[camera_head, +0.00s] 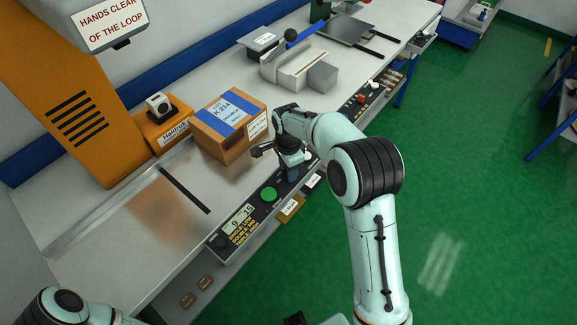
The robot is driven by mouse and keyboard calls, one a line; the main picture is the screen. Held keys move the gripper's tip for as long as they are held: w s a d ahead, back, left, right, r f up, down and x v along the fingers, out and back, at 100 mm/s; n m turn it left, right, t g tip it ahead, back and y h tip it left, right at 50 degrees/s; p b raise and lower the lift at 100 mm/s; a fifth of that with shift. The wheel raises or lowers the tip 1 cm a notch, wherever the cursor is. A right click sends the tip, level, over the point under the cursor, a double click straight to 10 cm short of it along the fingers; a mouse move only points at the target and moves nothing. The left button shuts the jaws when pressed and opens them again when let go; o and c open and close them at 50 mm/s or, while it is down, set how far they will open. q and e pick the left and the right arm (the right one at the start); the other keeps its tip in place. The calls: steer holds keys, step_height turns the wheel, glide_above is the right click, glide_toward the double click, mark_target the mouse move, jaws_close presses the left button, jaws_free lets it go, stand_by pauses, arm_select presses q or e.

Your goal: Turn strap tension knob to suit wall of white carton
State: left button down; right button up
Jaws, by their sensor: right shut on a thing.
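My right gripper (290,174) points down at the control panel (233,232) along the bench's front edge. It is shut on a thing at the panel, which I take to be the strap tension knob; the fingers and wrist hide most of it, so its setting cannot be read. The carton (229,143) just behind the gripper is brown, not white, with blue bands and a label that seems to read K 214 and DOUBLE. A large green button (269,194) and a small display (238,216) are left of the gripper. My left gripper is out of view.
An orange machine housing (70,90) with a warning sign (112,22) stands at the left. A small orange unit (163,125) is beside the carton. Bare worktop (110,205) lies left of the carton.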

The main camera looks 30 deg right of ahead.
steer(key=m, duration=0.2)
steer(key=m+p, duration=0.1)
steer(key=m, duration=0.1)
steer(key=shift+w+r+m, duration=0.15)
steer(key=shift+m, duration=0.15)
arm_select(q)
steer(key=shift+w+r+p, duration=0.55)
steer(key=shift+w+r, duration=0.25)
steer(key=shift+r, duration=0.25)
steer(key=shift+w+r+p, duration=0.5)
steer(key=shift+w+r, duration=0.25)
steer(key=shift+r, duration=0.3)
arm_select(e)
steer(key=shift+m, duration=2.2)
steer(key=shift+d, duration=0.1)
steer(key=o, duration=1.1)
steer(key=shift+c, duration=0.2)
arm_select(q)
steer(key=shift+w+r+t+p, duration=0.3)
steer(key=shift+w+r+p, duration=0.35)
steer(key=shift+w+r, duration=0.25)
arm_select(e)
step_height(320, 180, up, 13)
